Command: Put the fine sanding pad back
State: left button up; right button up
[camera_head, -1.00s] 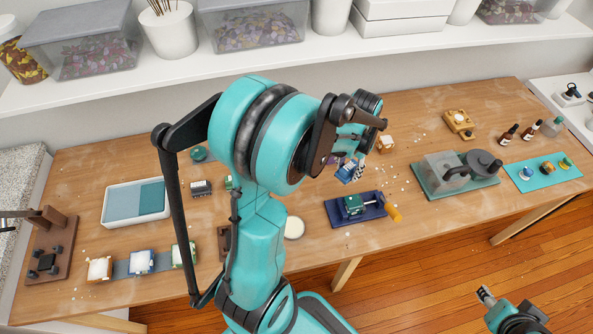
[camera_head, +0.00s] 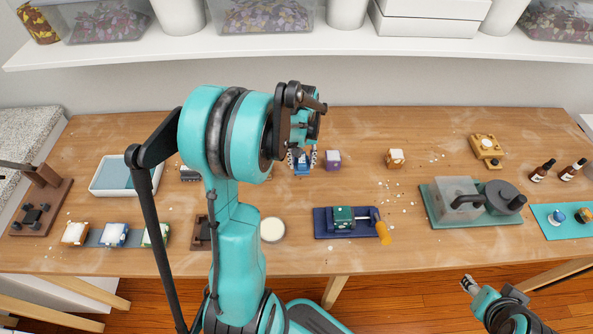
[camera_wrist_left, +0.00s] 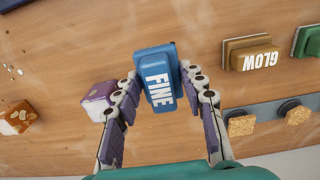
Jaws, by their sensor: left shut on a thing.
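The fine sanding pad is a blue block with white "FINE" lettering (camera_wrist_left: 157,82) in the left wrist view. My left gripper (camera_wrist_left: 160,98) is shut on it, one finger on each side. In the head view my left gripper (camera_head: 302,158) is partly behind my own arm, near the back middle of the table, with the blue pad (camera_head: 301,167) showing small between the fingers. Whether the pad touches the table is hard to tell. My right gripper (camera_head: 470,284) is at the lower right, in front of the table, and its fingers are too small to read.
A purple block (camera_head: 333,160) stands just right of the left gripper. A navy board (camera_head: 325,228) with a green clamp lies nearer. A white tray (camera_head: 97,188) is at the left. The wrist view shows a brown "GLOW" block (camera_wrist_left: 250,55) and a green block (camera_wrist_left: 308,42).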

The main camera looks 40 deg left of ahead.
aim_at(297, 167)
pick_arm(q)
jog(key=shift+w+a+f+b, duration=0.1)
jog(key=shift+a+f+b, duration=0.05)
jog(key=shift+a+f, duration=0.35)
jog(key=shift+w+a+f+b, duration=0.15)
jog(key=shift+a+f, duration=0.15)
jog(key=shift+a, duration=0.3)
jog(key=shift+s+f+b, duration=0.1)
jog(key=shift+f+b, duration=0.75)
jog(key=shift+f, duration=0.95)
jog(key=shift+f, duration=0.2)
jog(key=o, duration=1.4)
jog(key=shift+r, duration=0.1)
